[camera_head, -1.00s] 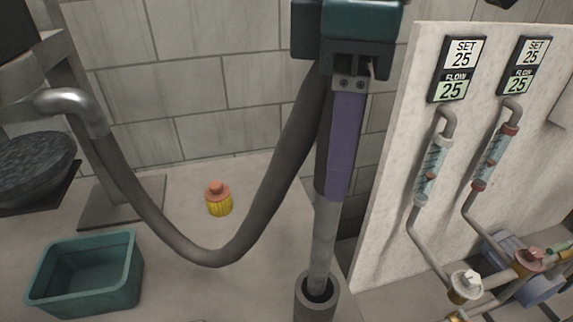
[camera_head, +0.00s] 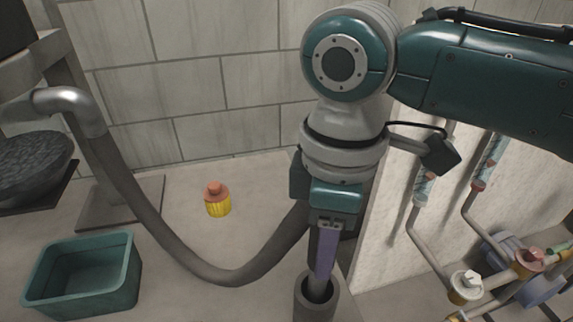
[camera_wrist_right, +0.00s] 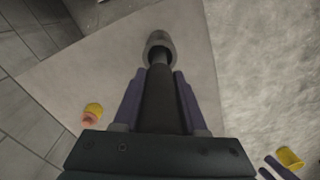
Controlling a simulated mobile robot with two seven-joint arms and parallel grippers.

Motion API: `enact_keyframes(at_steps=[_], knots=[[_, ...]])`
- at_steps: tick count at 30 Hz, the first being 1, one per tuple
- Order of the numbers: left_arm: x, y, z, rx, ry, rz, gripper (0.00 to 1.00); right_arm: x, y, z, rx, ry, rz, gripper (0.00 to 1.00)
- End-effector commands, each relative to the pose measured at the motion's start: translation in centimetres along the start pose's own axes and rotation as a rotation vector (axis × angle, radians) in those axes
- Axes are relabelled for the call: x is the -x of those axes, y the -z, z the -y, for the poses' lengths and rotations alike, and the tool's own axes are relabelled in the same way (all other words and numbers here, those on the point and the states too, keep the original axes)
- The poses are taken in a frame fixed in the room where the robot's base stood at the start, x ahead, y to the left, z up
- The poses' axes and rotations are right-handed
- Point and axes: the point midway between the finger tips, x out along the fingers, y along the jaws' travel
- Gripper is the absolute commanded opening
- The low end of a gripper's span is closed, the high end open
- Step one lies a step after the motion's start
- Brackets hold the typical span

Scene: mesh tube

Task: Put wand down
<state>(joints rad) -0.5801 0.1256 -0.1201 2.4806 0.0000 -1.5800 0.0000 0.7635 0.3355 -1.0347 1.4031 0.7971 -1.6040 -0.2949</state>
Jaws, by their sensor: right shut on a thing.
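The wand (camera_head: 318,287) is a dark grey tube upright in the mouth of a round grey holder (camera_head: 302,305) at the bottom centre of the head view. My right gripper (camera_head: 325,265), with purple fingers, is shut on the wand just above the holder. In the right wrist view the wand (camera_wrist_right: 158,100) lies between the two purple fingers, its far end at the opening of the holder (camera_wrist_right: 158,38). How deep the wand goes inside is hidden. A grey hose (camera_head: 225,278) hangs in a loop from the wand's upper side to a metal elbow. My left gripper is not in view.
A teal bin (camera_head: 125,285) and a yellow bottle with an orange cap (camera_head: 217,202) stand on the floor to the left. A pale panel (camera_head: 385,235) with flow tubes and valves (camera_head: 466,285) is close on the right. A tiled wall (camera_head: 220,110) is behind.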

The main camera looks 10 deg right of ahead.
Motion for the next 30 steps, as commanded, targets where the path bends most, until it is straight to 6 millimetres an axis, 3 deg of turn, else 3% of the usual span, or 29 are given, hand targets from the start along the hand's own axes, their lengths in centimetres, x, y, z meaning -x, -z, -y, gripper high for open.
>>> enact_keyframes(at_steps=[5,6,13,23,26,30], knots=[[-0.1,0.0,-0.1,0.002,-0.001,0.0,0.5,-0.4,0.0,0.0,-0.001,0.0,-0.001,0.0],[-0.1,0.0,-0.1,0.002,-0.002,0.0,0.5,-0.4,0.0,0.0,-0.001,0.0,0.0,0.44],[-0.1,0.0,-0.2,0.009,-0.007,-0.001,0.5,-0.4,0.0,0.0,-0.001,0.0,0.0,0.69],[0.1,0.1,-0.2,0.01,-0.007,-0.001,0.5,0.1,0.0,0.0,0.0,-0.001,0.0,0.71],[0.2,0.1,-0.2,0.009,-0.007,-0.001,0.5,1.3,0.1,-0.1,-0.001,-0.001,-0.002,0.71],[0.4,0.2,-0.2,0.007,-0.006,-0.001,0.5,4.4,0.1,-0.1,0.001,-0.003,-0.005,0.71]])
